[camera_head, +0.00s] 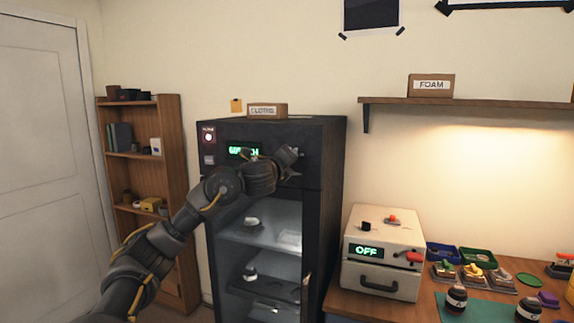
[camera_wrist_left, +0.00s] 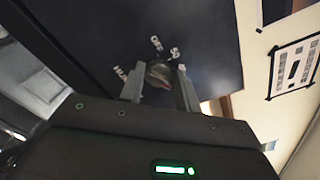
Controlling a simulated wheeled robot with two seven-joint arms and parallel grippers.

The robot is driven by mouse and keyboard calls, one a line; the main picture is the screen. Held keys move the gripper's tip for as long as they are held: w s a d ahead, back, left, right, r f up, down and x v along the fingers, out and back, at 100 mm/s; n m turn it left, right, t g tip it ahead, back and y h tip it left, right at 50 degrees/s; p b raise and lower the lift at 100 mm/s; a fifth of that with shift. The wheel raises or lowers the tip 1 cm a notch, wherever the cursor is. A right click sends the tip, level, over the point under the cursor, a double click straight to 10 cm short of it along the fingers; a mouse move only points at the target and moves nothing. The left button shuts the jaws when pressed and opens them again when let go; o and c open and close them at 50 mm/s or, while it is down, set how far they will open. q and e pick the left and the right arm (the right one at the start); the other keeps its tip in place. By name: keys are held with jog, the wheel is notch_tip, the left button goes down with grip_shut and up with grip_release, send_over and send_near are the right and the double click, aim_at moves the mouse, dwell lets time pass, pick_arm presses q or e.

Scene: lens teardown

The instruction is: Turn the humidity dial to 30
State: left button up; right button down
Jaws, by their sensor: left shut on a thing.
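The humidity dial (camera_wrist_left: 158,73) is a small rounded grey knob on the dark front of the cabinet (camera_head: 334,160). In the head view my left gripper (camera_head: 291,156) is at the upper right of the cabinet front and hides the dial. A green display (camera_head: 243,151) on the cabinet is partly covered by my arm; its full text is not readable. My right gripper is not in view.
The glass door below shows shelves with items. A beige box (camera_head: 382,245) reading OFF stands on the workbench at right, near several trays and jars. A wooden bookcase (camera_head: 171,190) stands left.

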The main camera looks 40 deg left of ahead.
pick_arm(q)
jog(key=shift+f+m+b, duration=0.1)
jog(key=shift+m+b, duration=0.2)
jog(key=shift+m, duration=0.9)
jog(key=shift+d, duration=0.1)
jog(key=o, duration=0.9)
jog(key=shift+p+v, duration=1.25)
jog(key=shift+v, duration=4.2)
